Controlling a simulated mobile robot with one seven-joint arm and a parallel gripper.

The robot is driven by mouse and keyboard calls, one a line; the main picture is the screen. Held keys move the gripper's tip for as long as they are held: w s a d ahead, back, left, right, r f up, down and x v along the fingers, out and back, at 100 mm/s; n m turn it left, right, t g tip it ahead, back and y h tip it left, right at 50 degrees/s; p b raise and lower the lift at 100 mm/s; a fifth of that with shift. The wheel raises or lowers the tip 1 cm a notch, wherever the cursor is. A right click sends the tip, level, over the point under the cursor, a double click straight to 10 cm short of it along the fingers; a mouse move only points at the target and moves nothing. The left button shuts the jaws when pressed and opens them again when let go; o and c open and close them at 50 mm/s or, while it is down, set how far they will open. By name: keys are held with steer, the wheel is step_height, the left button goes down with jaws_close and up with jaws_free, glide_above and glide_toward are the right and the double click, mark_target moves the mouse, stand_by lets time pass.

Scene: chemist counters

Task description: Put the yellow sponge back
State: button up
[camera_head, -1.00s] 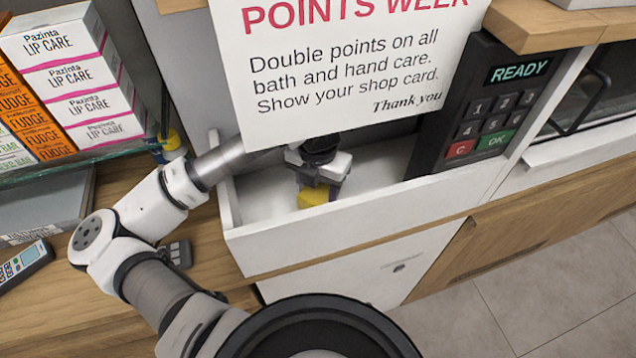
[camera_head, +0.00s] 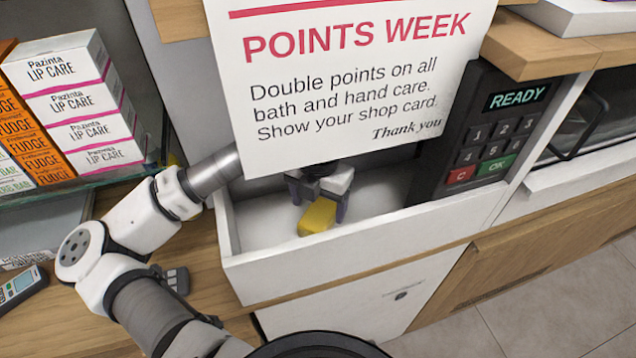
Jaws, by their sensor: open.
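The yellow sponge (camera_head: 318,216) is a small yellow block on the floor of a white open-topped bin (camera_head: 350,247) in the counter. My gripper (camera_head: 320,206) is inside the bin, directly over the sponge, with one finger on each side of it. The jaws are open. The hanging sign hides the upper part of my gripper and wrist, and I cannot tell whether the fingers touch the sponge.
The white Points Week sign (camera_head: 345,85) hangs in front of my arm. A card terminal (camera_head: 490,130) stands to the right of the bin. Lip care boxes (camera_head: 80,100) stand on a glass shelf at left. A small handheld device (camera_head: 20,287) lies on the wooden counter.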

mark_target(318, 215)
step_height(318, 215, up, 8)
steer(key=b, duration=0.1)
stand_by(0.5)
